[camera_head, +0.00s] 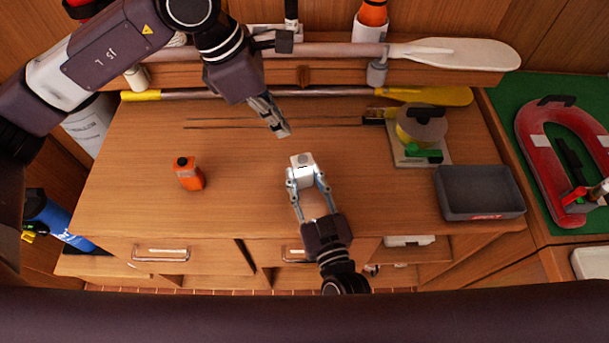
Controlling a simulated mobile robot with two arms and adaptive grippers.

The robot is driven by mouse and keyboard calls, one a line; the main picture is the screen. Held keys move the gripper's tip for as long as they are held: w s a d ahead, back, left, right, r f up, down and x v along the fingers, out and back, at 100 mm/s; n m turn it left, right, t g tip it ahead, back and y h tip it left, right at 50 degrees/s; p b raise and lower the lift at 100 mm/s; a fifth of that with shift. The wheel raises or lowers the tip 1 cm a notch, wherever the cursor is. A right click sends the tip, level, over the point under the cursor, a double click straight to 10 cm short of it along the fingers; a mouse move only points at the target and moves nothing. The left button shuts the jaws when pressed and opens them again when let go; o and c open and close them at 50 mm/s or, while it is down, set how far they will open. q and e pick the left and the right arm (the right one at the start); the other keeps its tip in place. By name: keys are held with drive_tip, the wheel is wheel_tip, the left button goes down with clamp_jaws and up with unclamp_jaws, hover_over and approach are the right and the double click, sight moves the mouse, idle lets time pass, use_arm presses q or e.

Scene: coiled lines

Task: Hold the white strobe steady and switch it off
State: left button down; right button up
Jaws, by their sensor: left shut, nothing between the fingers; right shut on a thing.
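The white strobe (302,161) is a small pale block with a dark mark on its top, near the middle of the wooden worktop. My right gripper (306,178) comes from the front edge and is shut on the strobe, with a finger on either side. My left gripper (282,131) is above and slightly left of the strobe, shut and empty, its fingertips pointing down toward it. A visible gap in the picture separates the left fingertips from the strobe. The strobe's lower part is hidden between the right fingers, and I cannot tell whether it is lit.
An orange bottle-like object (188,174) stands left on the worktop (240,205). A grey tray (480,191) and a device with a yellow drum (422,132) are at right. Paddles (455,53) lie along the back. A red horseshoe float (536,150) is on green at far right.

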sight(300, 160)
use_arm(q)
drive_tip(key=shift+d+f+m+t+h, duration=0.6)
drive_tip(key=shift+f+t, duration=0.2)
drive_tip(key=shift+f, duration=0.45)
drive_tip(key=shift+d+f+m+t+h, duration=0.6)
drive_tip(key=shift+f+t, duration=0.2)
drive_tip(key=shift+f, duration=0.4)
drive_tip(key=shift+d+f+m+t+h, duration=0.55)
drive_tip(key=shift+f+t, duration=0.25)
drive_tip(key=shift+f, duration=0.45)
drive_tip(key=shift+f, duration=0.1)
